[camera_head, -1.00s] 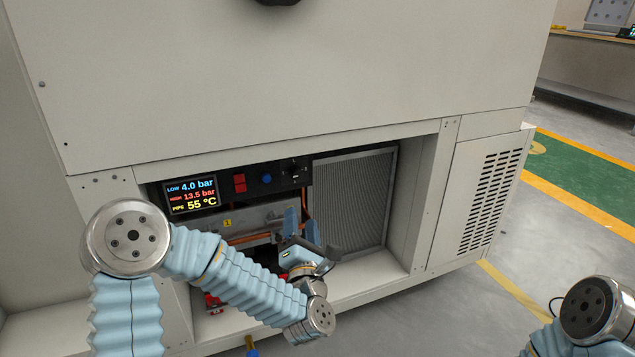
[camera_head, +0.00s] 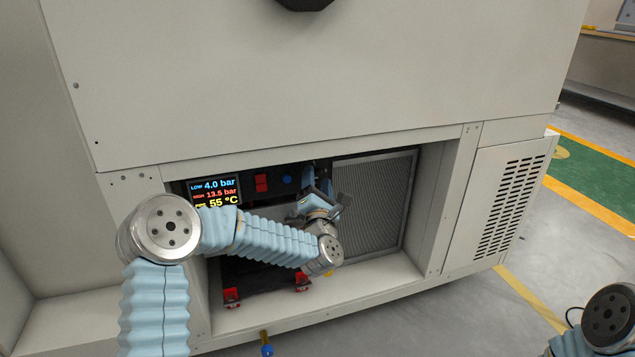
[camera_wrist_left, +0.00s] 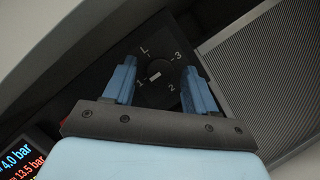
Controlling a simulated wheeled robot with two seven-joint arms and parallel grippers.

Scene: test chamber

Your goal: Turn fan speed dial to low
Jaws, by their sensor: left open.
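The fan speed dial (camera_wrist_left: 157,86) is a dark round knob with a short white mark, on the black panel marked L, 1, 2 and 3 in the left wrist view. Its white mark lies on the side toward the 1, but I cannot tell its exact setting. My left gripper (camera_wrist_left: 161,84) is open, with one blue finger on each side of the dial; contact cannot be told. In the head view my left gripper (camera_head: 320,183) is at the right end of the control panel and hides the dial. My right gripper is out of view.
The display (camera_head: 216,191) shows pressures and 55 °C. Red switches (camera_head: 262,183) and a blue button (camera_head: 287,180) sit left of my gripper. A filter grille (camera_head: 375,205) is to the right. The cabinet opening's frame surrounds my left arm.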

